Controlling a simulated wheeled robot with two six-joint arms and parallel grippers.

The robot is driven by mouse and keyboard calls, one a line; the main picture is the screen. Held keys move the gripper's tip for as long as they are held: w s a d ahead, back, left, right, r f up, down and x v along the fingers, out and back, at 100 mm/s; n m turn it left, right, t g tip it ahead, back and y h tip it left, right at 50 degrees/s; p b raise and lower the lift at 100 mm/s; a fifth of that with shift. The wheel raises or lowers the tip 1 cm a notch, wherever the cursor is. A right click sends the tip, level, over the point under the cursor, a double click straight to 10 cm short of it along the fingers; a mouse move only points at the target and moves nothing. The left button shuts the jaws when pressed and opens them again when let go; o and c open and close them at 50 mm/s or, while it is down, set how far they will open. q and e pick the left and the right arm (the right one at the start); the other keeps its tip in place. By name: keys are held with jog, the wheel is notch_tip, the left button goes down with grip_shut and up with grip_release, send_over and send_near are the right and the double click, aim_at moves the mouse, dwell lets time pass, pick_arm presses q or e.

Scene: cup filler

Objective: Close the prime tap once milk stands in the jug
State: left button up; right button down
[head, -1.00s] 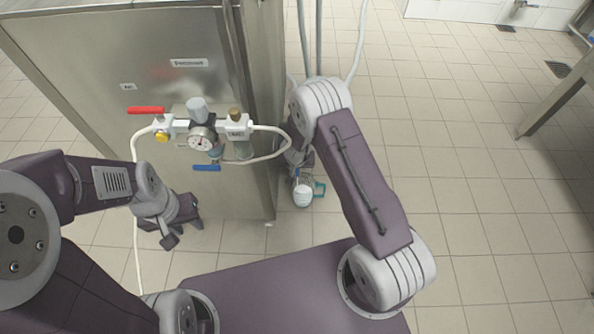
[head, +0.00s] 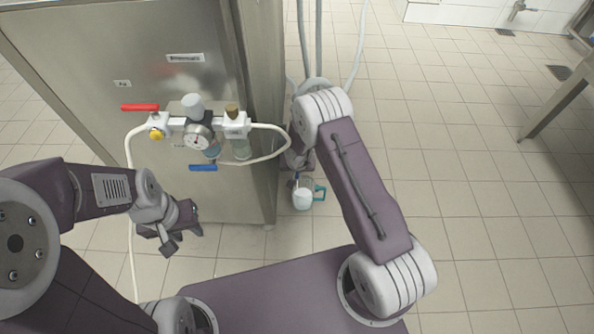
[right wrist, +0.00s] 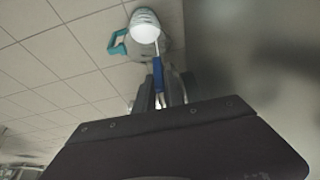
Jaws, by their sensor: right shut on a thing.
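The jug (head: 303,197) is clear with a teal handle and stands low beside the steel cabinet. White milk shows in it, and the jug also appears at the top of the right wrist view (right wrist: 145,30). A thin white line runs between the milk and a blue part (right wrist: 158,72), which looks like the prime tap's handle. My right gripper (right wrist: 160,95) is shut on this blue part; in the head view its fingers are mostly hidden behind my arm. My left gripper (head: 183,238) is empty and open, low in front of the cabinet.
The steel cabinet (head: 110,60) carries a red lever (head: 140,107), a gauge (head: 197,138), another blue lever (head: 203,168) and pale hoses (head: 265,158). Hoses hang behind my right arm. The tiled floor (head: 470,200) to the right is clear up to a metal table (head: 555,105).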

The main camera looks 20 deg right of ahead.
jog(key=shift+w+d+f+t+y+b, duration=0.15)
jog(key=shift+f+y+b, duration=0.3)
jog(key=shift+b, duration=2.3)
jog(key=shift+d+f+t+y+b, duration=0.3)
jog(key=shift+f+b, duration=0.2)
jog(key=shift+b, duration=2.25)
jog(key=shift+s+d+f+m+t+y+b, duration=0.3)
jog(key=shift+d+f+m+t+y+b, duration=0.6)
jog(key=shift+y, duration=1.35)
jog(key=shift+s+d+f+m+t+y+b, duration=0.1)
jog(key=shift+s+d+m+t+y+b, duration=0.3)
jog(key=shift+t+y+b, duration=1.35)
jog(key=shift+s+d+f+m+t+y+b, duration=0.3)
jog(key=shift+m+y+b, duration=0.55)
jog(key=shift+y, duration=1.9)
jog(key=shift+w+f, duration=0.1)
jog(key=shift+f, duration=0.05)
jog(key=c, duration=1.4)
grip_release()
jog(key=shift+c, duration=0.2)
jog(key=shift+d, duration=0.1)
